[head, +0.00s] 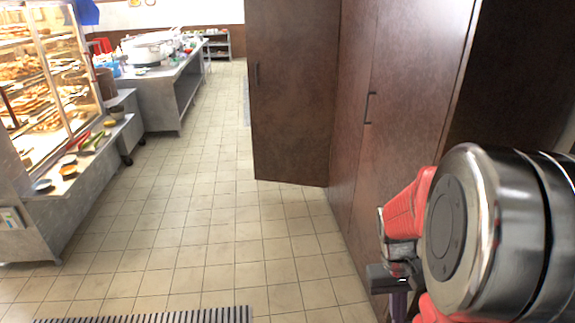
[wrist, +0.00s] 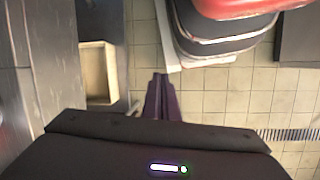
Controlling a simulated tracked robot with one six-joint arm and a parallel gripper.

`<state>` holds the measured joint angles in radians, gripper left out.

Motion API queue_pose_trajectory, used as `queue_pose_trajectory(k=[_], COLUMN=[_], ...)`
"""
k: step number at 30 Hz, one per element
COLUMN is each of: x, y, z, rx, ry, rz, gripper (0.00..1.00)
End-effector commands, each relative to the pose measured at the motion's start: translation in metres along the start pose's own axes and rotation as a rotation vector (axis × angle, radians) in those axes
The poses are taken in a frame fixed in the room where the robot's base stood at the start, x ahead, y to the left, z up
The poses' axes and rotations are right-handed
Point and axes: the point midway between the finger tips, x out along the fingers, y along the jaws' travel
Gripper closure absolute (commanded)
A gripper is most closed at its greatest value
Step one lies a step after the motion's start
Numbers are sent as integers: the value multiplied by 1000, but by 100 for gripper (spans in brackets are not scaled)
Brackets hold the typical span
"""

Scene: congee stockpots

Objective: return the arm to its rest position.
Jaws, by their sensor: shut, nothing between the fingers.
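My arm shows at the right of the head view, with red links and a large shiny metal joint close to the camera. It is raised beside the brown cabinet doors. My gripper is low on that side, mostly hidden behind the arm's own links. In the wrist view my gripper (wrist: 160,78) shows as dark purple fingers pointing up the picture, closed together and empty. Tiled floor (wrist: 200,102) lies beyond the fingers, and nothing touches their tips.
Brown cabinets (head: 292,95) stand close on the right, one jutting into the aisle. A lit food display case (head: 22,150) stands at left, with a steel worktable (head: 160,88) behind. The tiled aisle (head: 190,185) between is clear. A striped floor grate (head: 150,315) lies in front.

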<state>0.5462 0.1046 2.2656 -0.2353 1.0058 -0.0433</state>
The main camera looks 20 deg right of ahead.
Motion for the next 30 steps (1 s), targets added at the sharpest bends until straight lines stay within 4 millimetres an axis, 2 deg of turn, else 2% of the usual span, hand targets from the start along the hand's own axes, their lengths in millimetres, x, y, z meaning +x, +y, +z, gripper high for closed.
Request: queue_pose_trajectory(k=[3,14,30], x=[-20,-72,-137], y=[-19,-74,-144], z=[2,18,64], rx=[-4,-37,-163], ry=[75,284,574], rz=[-11,-61,-151], gripper=[100,100,100])
